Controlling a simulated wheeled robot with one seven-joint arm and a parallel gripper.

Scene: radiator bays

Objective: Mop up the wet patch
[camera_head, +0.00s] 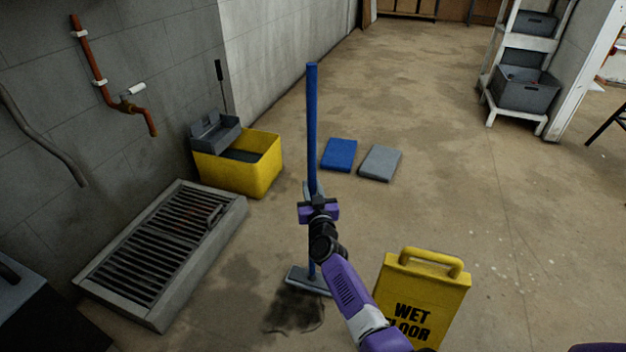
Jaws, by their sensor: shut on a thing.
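A mop with a long blue handle (312,110) stands nearly upright in the middle of the view. My purple and black gripper (317,200) is shut on the handle, a little below its middle. The flat grey mop head (309,281) is low down, at or just above the floor; I cannot tell whether it touches. A dark wet patch (292,314) lies on the concrete just in front of the mop head, with paler damp stains to its left. My forearm passes right of the patch.
A yellow mop bucket (262,172) with a grey wringer stands by the left wall, behind a raised floor grate (185,295). A yellow wet floor sign (428,285) stands close at right. Blue (339,154) and grey (380,162) pads lie behind the mop.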

